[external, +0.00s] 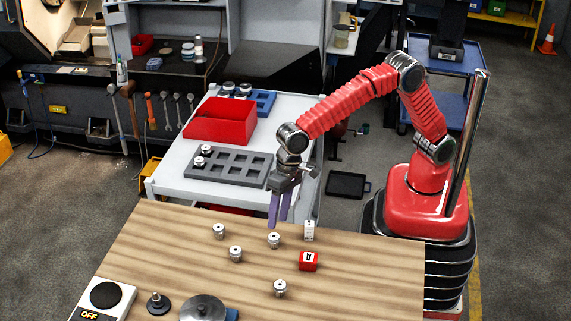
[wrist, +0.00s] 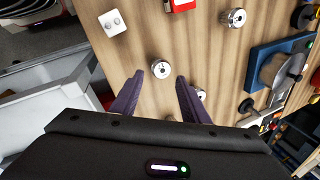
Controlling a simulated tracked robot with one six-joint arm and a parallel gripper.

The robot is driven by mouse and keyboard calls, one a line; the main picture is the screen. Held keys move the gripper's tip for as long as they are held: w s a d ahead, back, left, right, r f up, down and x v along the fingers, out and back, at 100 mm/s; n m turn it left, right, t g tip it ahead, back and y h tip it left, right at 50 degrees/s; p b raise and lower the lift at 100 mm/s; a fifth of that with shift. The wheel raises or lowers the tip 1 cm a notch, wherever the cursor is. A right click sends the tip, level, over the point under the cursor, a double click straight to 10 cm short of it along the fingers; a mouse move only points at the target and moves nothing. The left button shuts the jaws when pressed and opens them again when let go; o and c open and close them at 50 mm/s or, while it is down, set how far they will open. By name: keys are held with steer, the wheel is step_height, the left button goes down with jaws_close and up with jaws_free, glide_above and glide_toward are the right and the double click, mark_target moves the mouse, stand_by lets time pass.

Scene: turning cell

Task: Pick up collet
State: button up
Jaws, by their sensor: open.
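Several small silvery collets stand apart on the wooden table (external: 180,245). One collet (external: 274,241) is just below my gripper (external: 279,222). Others are the left collet (external: 219,231), the middle-left collet (external: 236,254) and the front collet (external: 280,288). My gripper points down with its purple fingers apart and nothing between them, above the table's back edge. In the wrist view, a collet (wrist: 161,69) lies just ahead of the open fingertips, centred between them. Another collet (wrist: 234,17) is further off at upper right. One more (wrist: 200,94) is partly hidden by the right finger.
A white die (external: 309,230) and a red block (external: 309,261) stand right of the nearest collet. A grey slotted tray (external: 228,167) with collets in it and a red bin (external: 220,121) sit on the white cart behind. An OFF switch box (external: 104,298) is at front left.

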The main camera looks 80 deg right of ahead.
mark_target(275, 235)
steer(key=shift+x, duration=1.15)
steer(key=shift+f, duration=0.1)
steer(key=shift+x, duration=2.5)
steer(key=shift+c, duration=0.3)
steer(key=c, duration=0.8)
